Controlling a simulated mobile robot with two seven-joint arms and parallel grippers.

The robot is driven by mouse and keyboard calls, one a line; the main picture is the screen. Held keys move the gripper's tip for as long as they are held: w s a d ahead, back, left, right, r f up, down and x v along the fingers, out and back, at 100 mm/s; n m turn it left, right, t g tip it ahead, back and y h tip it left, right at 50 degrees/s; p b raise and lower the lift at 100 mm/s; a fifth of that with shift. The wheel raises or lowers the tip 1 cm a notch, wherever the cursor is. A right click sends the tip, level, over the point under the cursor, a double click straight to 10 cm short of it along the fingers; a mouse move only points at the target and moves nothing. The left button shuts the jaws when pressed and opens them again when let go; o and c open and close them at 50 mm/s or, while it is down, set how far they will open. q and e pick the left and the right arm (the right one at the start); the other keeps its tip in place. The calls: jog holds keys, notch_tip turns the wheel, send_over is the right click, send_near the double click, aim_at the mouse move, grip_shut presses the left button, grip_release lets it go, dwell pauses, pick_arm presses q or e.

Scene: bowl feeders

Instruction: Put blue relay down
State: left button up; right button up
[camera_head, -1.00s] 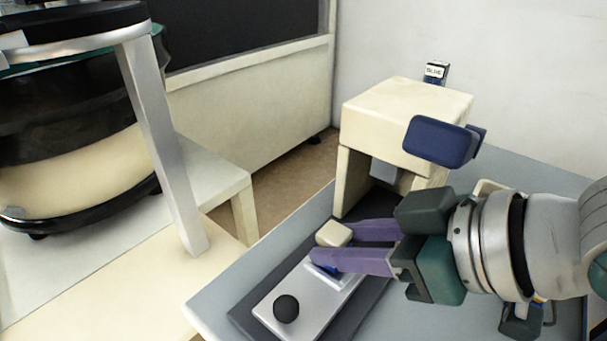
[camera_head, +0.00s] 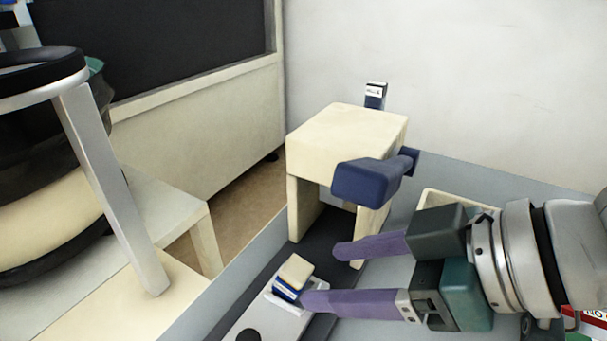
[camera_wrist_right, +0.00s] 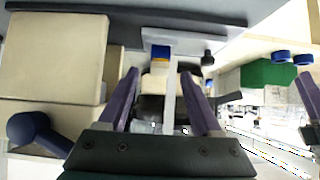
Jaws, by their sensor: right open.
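The blue relay (camera_head: 290,280), a small block with a cream top and a blue side, sits on the silver plate (camera_head: 262,321) of the fixture. In the right wrist view a blue patch with an orange edge (camera_wrist_right: 160,53) and a cream block (camera_wrist_right: 155,82) show ahead, between the finger lines. My right gripper (camera_head: 320,275) is open, its purple fingers spread apart. The lower fingertip is close beside the relay; I cannot tell whether it touches. The upper finger is clear of it.
A cream press-like housing (camera_head: 345,133) with a dark blue lever (camera_head: 368,181) stands just behind the fingers. A black knob (camera_head: 248,335) is on the plate's near end. A cream tray (camera_head: 455,200) lies behind the gripper. A bowl feeder (camera_head: 40,215) stands at left.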

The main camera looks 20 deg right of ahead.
jog(key=s+d+m+h, duration=0.1)
jog(key=s, duration=0.1)
jog(key=s+d+m+g+h+p, duration=0.1)
jog(key=s+d+h, duration=0.1)
jog(key=s, duration=0.1)
jog(key=s+d+m+g+h, duration=0.1)
jog(key=s+m+h, duration=0.1)
jog(key=s, duration=0.1)
jog(key=shift+s+d+r+p, duration=0.1)
jog(key=shift+d+p, duration=0.2)
jog(key=shift+p, duration=0.05)
jog(key=s+g, duration=0.1)
jog(key=s+m+g+h, duration=0.1)
jog(key=s, duration=0.1)
jog(key=s+f, duration=0.1)
jog(key=shift+s+d+m+g, duration=0.3)
jog(key=shift+s+d+g, duration=0.05)
jog(key=shift+d+g, duration=0.05)
